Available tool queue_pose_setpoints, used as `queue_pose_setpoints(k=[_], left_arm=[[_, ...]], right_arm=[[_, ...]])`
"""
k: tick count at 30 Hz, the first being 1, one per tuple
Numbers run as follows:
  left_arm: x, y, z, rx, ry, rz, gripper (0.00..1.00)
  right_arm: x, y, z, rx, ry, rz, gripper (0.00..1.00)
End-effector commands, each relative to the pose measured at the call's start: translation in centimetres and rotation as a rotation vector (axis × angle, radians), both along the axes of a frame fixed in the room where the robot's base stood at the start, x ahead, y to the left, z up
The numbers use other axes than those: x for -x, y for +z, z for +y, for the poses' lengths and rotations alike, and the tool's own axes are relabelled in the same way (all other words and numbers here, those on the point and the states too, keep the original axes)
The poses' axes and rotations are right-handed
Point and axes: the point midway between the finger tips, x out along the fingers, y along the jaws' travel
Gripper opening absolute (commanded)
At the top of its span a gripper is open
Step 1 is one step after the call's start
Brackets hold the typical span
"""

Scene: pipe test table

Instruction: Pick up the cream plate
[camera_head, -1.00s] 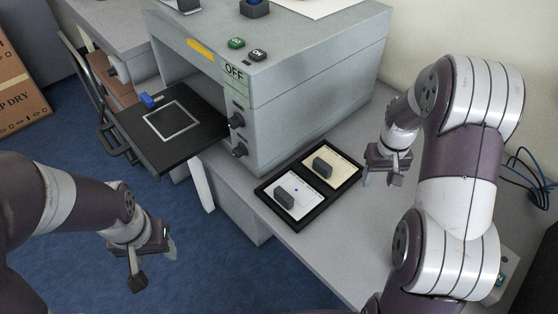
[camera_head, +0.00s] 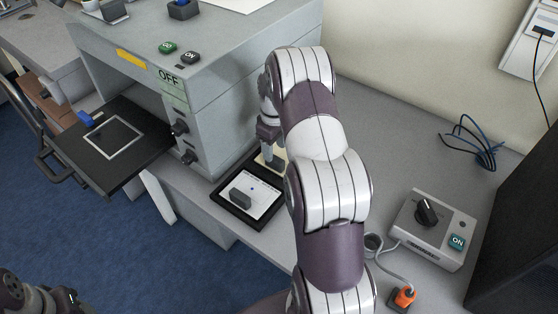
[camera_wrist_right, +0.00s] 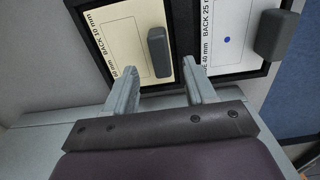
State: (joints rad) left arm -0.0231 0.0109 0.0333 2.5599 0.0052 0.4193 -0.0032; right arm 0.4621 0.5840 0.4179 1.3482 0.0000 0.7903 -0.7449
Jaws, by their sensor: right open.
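The cream plate (camera_wrist_right: 120,45) lies in the black tray, with printed "BACK 10 mm" text and a dark grey block handle (camera_wrist_right: 158,52) standing on it. In the head view only a sliver of the cream plate (camera_head: 263,162) shows, the rest hidden behind my right arm. My right gripper (camera_wrist_right: 163,68) is open and empty; in the wrist view its fingers show on either side of the handle's near end, apart from it. In the head view my right gripper (camera_head: 269,138) is over the tray's far part. My left gripper (camera_head: 62,300) is cut off at the lower left, its fingers unclear.
A white plate (camera_head: 262,197) with its own grey handle lies beside the cream one in the black tray (camera_head: 237,212). The grey test machine (camera_head: 215,110) stands left of my right arm. A control box (camera_head: 430,232) and cables are at right. Bare table lies behind the arm.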

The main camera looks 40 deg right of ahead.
Motion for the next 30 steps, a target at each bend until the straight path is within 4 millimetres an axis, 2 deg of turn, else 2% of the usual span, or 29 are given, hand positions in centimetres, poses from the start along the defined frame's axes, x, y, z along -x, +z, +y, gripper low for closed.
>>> queue_pose_setpoints(k=[3, 6, 14, 15, 17, 19, 20, 30], left_arm=[[0.0, 0.1, 0.0, 0.0, 0.0, 0.0, 0.55], [0.0, 0.1, 0.0, 0.0, 0.0, 0.0, 0.55], [0.0, 0.1, 0.0, 0.0, 0.0, 0.0, 0.55], [0.0, 0.1, 0.0, 0.0, 0.0, 0.0, 0.55], [0.0, 0.1, 0.0, 0.0, 0.0, 0.0, 0.55], [0.0, 0.1, 0.0, 0.0, 0.0, 0.0, 0.55], [0.0, 0.1, 0.0, 0.0, 0.0, 0.0, 0.55], [0.0, 0.1, 0.0, 0.0, 0.0, 0.0, 0.55]], right_arm=[[0.1, -2.4, 0.1, -0.003, 0.0, 0.005, 0.55], [0.1, -4.0, 0.1, -0.001, 0.0, 0.002, 0.55], [0.0, -4.6, 0.1, 0.0, -0.001, 0.0, 0.55], [0.0, -4.6, 0.1, 0.0, -0.001, 0.0, 0.49], [0.0, -4.6, 0.1, 0.0, -0.001, 0.0, 0.29], [0.0, -4.6, 0.1, -0.001, -0.001, 0.001, 0.07], [0.0, -4.6, 0.1, -0.001, -0.001, 0.001, 0.0], [0.1, -4.6, 0.1, -0.001, -0.001, 0.002, 0.0]])
